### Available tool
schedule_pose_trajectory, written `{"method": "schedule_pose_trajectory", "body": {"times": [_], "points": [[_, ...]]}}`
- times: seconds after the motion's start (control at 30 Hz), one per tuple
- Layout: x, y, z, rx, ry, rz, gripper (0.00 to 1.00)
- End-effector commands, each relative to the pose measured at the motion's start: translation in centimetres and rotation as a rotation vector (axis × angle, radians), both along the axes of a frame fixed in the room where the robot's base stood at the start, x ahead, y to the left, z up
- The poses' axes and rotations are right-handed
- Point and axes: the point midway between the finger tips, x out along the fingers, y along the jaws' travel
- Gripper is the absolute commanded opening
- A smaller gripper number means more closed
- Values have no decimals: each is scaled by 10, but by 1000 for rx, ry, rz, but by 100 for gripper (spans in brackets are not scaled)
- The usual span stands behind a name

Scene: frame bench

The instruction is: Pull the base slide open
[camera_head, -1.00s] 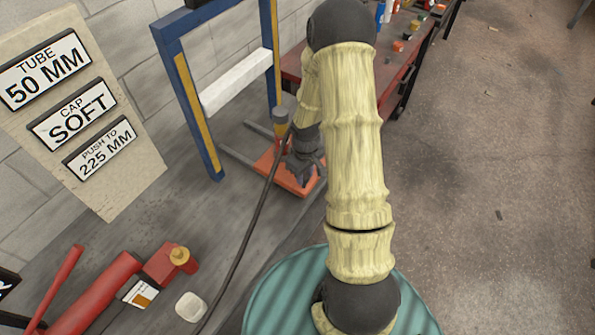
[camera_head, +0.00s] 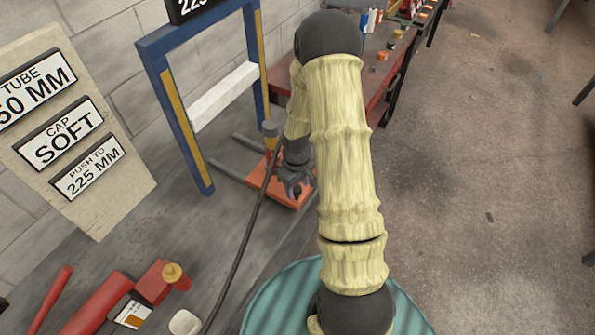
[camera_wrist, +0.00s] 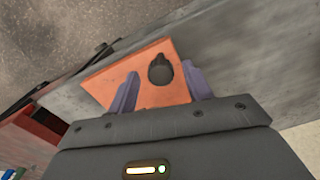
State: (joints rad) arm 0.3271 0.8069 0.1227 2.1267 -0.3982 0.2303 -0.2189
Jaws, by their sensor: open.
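The base slide looks to be the orange-red plate (camera_head: 262,184) low at the blue press frame (camera_head: 185,110); my arm and gripper cover part of it. In the wrist view the orange plate (camera_wrist: 150,93) lies just beyond my fingers, with a dark keyhole-shaped opening or knob in it. My gripper (camera_wrist: 158,92) is open, one purple-grey finger on each side of that dark feature. I cannot tell whether the fingers touch the plate. In the head view my gripper (camera_head: 292,190) is over the plate's right part.
A dark hose (camera_head: 246,232) runs from the frame along the bench. A red hand pump (camera_head: 105,302) lies at the lower left. A sign board (camera_head: 125,190) reads tube 50 mm, cap soft, push to 225 mm. A red cart (camera_head: 378,75) stands behind; open floor is at right.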

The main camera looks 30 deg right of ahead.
Motion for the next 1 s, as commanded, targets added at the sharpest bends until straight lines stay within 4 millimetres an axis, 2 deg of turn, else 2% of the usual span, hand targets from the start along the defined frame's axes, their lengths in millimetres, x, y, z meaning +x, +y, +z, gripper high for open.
{"method": "schedule_pose_trajectory", "body": {"times": [0.27,0.8,1.0], "points": [[1,-1,38,-2,-6,-3,50],[0,-2,144,-2,-4,-4,50],[0,-2,167,0,0,-3,50]]}}
